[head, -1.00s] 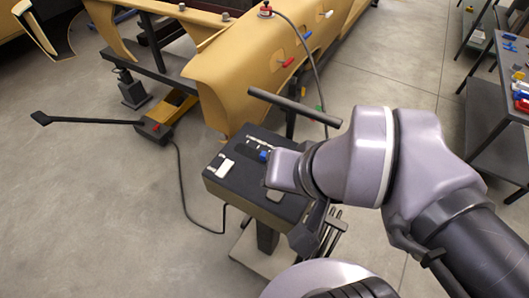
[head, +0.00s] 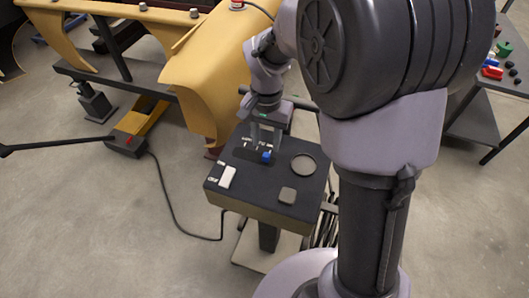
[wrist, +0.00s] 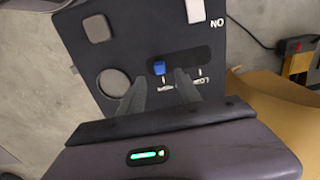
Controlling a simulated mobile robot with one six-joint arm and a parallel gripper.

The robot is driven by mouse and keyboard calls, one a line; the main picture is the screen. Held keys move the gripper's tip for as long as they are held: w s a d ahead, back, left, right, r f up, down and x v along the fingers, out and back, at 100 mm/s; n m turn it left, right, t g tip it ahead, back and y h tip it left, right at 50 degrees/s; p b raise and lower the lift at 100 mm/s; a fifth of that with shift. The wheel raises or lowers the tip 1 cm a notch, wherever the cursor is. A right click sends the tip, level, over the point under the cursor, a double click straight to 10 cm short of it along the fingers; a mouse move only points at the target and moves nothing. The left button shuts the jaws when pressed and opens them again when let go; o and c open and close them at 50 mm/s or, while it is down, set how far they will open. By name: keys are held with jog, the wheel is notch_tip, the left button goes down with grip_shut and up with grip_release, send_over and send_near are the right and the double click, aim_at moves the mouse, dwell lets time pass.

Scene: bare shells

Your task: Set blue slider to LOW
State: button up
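The blue slider (head: 267,156) is a small blue knob in a dark slot on top of the black control box (head: 240,195). In the wrist view the slider (wrist: 159,68) is at the left end of the slot (wrist: 190,61). White labels (wrist: 200,82) mark the slot's edge; they are upside down and too small to read surely. My gripper (head: 263,146) points down over the box. In the wrist view my gripper's fingers (wrist: 159,78) are open and apart, with the slider showing between their tips. I cannot tell whether they touch it.
A white switch (head: 227,177) with lettering, a round dial (head: 303,165) and a square button (head: 288,195) share the box top. A yellow car-body shell (head: 200,75) stands close behind. A dark table with coloured parts (head: 492,72) is at right. A cable crosses the floor at left.

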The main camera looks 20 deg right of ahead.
aim_at(266, 154)
notch_tip(266, 154, down, 6)
jog(key=shift+r+b, duration=0.1)
jog(key=shift+b, duration=0.8)
grip_shut()
dwell(0.7)
